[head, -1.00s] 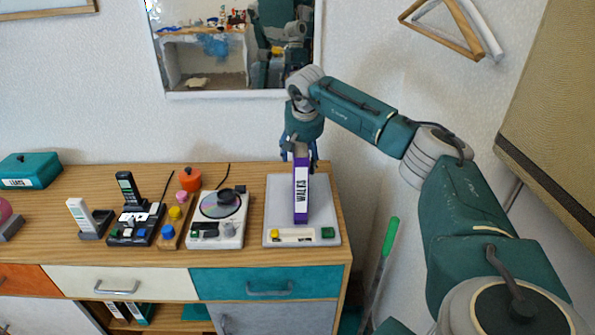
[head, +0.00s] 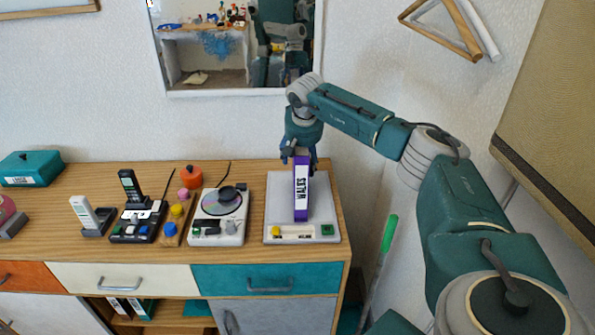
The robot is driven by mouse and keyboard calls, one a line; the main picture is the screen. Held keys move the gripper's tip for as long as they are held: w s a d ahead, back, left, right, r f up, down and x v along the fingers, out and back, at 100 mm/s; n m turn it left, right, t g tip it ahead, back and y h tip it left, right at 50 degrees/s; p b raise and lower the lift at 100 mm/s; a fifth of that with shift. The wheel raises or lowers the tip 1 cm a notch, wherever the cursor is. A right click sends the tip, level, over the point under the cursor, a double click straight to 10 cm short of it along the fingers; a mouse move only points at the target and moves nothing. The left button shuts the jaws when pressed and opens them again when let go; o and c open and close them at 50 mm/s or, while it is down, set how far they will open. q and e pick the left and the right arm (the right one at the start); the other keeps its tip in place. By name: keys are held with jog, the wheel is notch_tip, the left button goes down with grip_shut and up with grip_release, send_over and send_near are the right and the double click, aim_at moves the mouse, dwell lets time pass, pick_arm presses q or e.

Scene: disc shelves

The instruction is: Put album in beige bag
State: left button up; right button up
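A purple album (head: 301,190) with a white label reading "WALKS" stands upright on a pale grey flat device (head: 279,215) at the right end of the sideboard. My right gripper (head: 299,156) is at the album's top, with fingers at its left and right sides. The album partly hides the fingers, so I cannot tell whether they grip it. My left gripper is out of view. I see no clear beige bag. A large beige woven surface (head: 560,110) with a brown border fills the upper right; I cannot tell what it is.
The wooden sideboard (head: 258,185) also carries a disc player (head: 217,215), handset devices (head: 135,222), an orange pot (head: 190,177) and a teal box (head: 32,168). A mirror (head: 205,50) hangs behind. A green-handled stick (head: 389,236) leans right of the sideboard.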

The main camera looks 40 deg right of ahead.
grip_shut()
jog(key=shift+w+r, duration=0.1)
jog(key=shift+w, duration=0.05)
dwell(0.4)
